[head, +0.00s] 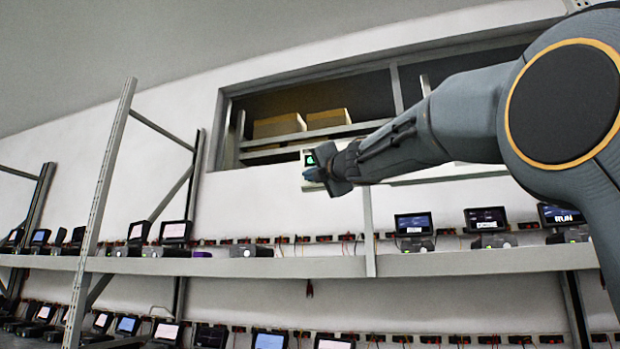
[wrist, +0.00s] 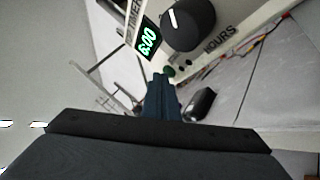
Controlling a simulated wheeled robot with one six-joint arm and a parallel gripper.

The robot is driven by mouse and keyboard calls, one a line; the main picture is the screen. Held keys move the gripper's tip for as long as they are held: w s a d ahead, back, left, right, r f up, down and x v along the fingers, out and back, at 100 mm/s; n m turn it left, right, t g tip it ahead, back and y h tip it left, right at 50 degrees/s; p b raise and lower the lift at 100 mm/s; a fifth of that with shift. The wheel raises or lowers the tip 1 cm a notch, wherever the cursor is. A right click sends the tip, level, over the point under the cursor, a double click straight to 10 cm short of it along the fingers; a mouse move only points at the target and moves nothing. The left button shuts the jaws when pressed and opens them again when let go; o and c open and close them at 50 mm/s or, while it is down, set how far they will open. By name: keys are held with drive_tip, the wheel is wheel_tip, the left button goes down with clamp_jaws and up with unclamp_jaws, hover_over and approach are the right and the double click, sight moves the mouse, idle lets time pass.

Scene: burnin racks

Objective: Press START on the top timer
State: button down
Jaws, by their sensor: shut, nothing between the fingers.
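The timer (head: 312,187) is a pale box, mostly hidden behind my gripper in the head view, with a bit of green display showing. In the wrist view the timer (wrist: 222,38) has a green 6:00 display (wrist: 148,39), a large black knob (wrist: 187,22) and the words TIMER and HOURS. My gripper (head: 320,172) is shut and empty. Its fingertips (wrist: 164,80) are right at the green button; I cannot tell whether they touch it.
A long shelf (head: 310,267) with several small screens and devices runs along the wall below my gripper. A rack post (head: 103,200) stands at the left. Boxes (head: 279,125) sit in the wall opening behind. The air left of my gripper is clear.

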drive_tip(key=shift+w, duration=0.1)
idle(0.6)
drive_tip(key=shift+s+a, duration=0.25)
drive_tip(key=shift+s, duration=0.5)
drive_tip(key=s, duration=0.1)
drive_tip(key=s+a, duration=0.1)
drive_tip(key=s, duration=0.2)
drive_tip(key=shift+s+a, duration=0.35)
idle(0.5)
